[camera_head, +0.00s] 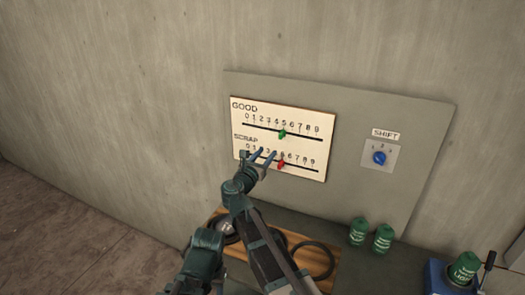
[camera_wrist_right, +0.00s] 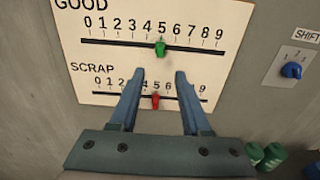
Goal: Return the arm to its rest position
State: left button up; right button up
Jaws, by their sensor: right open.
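My right gripper (camera_head: 263,154) is open and empty in front of the white scale board (camera_head: 307,110), over the SCRAP row. In the right wrist view its two blue fingers (camera_wrist_right: 160,72) stand apart, with the red pointer (camera_wrist_right: 155,101) showing between them. The red pointer also shows in the head view (camera_head: 281,164), just right of the fingers, near 5. The green pointer (camera_head: 282,134) sits near 5 on the GOOD row, above the fingertips in the right wrist view (camera_wrist_right: 160,48). Whether the fingers touch the board, I cannot tell. My left gripper is not in view.
A grey panel (camera_head: 350,100) on the wall bears the board and a blue SHIFT knob (camera_head: 379,158). Below are a wooden tray (camera_head: 328,287) with dark rings, green cans (camera_head: 383,238) and a blue device (camera_head: 437,277) at the lower right.

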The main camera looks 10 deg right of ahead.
jog(key=shift+s+a, duration=0.1)
jog(key=shift+s, duration=0.15)
jog(key=s+d+f+m+g+y, duration=0.1)
jog(key=s+d+f+m+g, duration=0.65)
jog(key=s+f+m, duration=0.35)
jog(key=s+f+m+g+y, duration=0.4)
jog(key=s+f+m, duration=0.4)
jog(key=m, duration=0.2)
jog(key=s+a+f+m+g+y+b, duration=0.1)
jog(key=s+a+f+m+y+b, duration=0.1)
jog(key=s+a+f, duration=0.3)
jog(key=s+a+f+m+g+y+b, duration=0.2)
jog(key=s+a+f+b, duration=0.3)
jog(key=s+a, duration=0.4)
jog(key=a, duration=0.3)
jog(key=shift+s+a, duration=0.2)
jog(key=shift+s, duration=0.05)
